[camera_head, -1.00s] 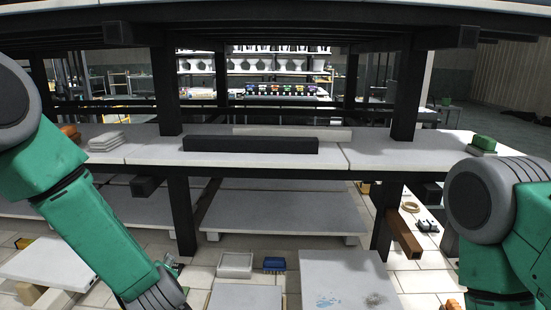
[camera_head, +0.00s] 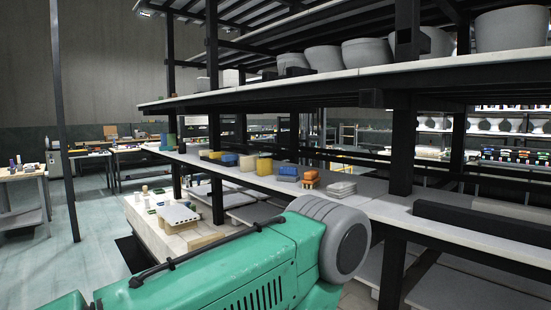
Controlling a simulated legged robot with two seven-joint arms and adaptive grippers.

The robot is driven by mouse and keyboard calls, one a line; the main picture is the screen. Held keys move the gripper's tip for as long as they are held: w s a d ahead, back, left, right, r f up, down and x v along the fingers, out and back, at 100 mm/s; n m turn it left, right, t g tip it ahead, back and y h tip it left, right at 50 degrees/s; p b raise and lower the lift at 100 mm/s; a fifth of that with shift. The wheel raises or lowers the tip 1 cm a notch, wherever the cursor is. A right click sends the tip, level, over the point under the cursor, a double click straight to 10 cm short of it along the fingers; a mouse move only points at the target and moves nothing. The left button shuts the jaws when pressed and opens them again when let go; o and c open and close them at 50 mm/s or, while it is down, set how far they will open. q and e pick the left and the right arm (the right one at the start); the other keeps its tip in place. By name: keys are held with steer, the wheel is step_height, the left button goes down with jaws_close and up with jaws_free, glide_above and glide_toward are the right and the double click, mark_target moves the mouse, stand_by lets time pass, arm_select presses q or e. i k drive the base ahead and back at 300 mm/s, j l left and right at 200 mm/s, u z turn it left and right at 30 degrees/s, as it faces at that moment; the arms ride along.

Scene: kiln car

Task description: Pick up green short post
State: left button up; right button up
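A small green upright piece (camera_head: 168,141), which looks like the green short post, stands near the far left end of the middle shelf (camera_head: 388,208). It is small in view, so its exact shape is hard to tell. My green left arm crosses the bottom of the view in front of the shelf, well short of the green piece. Neither my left gripper nor my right gripper shows.
Along the middle shelf stand a yellow cylinder (camera_head: 264,165), blue blocks (camera_head: 288,172), an orange block (camera_head: 309,178), stacked white slabs (camera_head: 341,189) and a long dark bar (camera_head: 486,222). Grey bowls (camera_head: 368,53) stand on the shelf above. Open floor (camera_head: 90,220) lies at the left.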

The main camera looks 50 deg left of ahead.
mark_target(171, 138)
steer(key=u, duration=2.25)
steer(key=i+j+u, duration=0.35)
steer(key=i, duration=0.5)
steer(key=i+u, duration=0.35)
steer(key=i, duration=0.55)
steer(key=i+z, duration=0.15)
steer(key=i, duration=0.35)
steer(key=i+j+z, duration=0.1)
steer(key=i, duration=0.35)
steer(key=i+j+z, duration=0.15)
steer(key=i, duration=0.35)
steer(key=i+j+z, duration=0.1)
steer(key=i, duration=0.35)
